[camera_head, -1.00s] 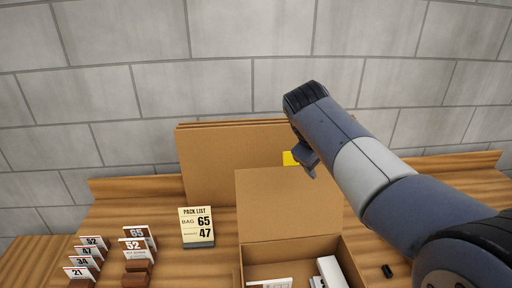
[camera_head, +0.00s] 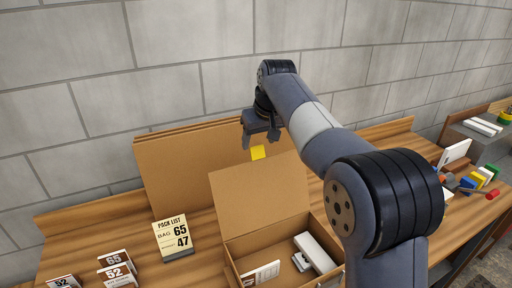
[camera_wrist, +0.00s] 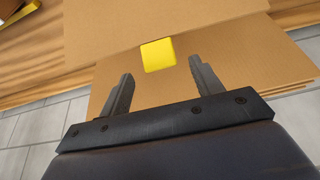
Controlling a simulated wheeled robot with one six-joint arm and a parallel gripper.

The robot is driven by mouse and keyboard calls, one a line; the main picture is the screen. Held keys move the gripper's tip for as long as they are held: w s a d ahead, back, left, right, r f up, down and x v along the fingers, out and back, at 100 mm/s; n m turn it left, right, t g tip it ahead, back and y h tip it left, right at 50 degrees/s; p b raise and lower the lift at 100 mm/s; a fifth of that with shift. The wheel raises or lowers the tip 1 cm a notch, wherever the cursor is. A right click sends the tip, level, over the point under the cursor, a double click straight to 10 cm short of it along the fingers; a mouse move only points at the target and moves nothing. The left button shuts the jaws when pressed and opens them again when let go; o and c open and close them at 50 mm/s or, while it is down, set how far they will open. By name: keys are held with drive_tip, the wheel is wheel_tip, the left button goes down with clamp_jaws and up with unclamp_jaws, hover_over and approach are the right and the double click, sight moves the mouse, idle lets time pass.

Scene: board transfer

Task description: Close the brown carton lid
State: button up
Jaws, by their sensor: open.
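The brown carton (camera_head: 233,264) stands open on the wooden table, with a white block and a white labelled piece inside. Its lid (camera_head: 262,196) stands raised at the back, leaning slightly backward. A yellow tab (camera_head: 258,152) sits at the lid's top edge; it also shows in the wrist view (camera_wrist: 158,55). My gripper (camera_head: 262,140) is above and behind the tab, close to the lid's top edge. In the wrist view the two fingers (camera_wrist: 158,82) are apart and empty, with the tab just beyond and between them.
Flat brown boards (camera_head: 170,170) lean against the wall behind the lid. A pack list sign (camera_head: 173,238) stands left of the carton, with numbered cards (camera_head: 116,268) at the front left. Coloured blocks (camera_head: 480,178) lie at the far right.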

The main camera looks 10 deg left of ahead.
sight(257, 148)
drive_tip(key=shift+x, duration=2.2)
drive_tip(key=shift+c, duration=0.2)
clamp_jaws()
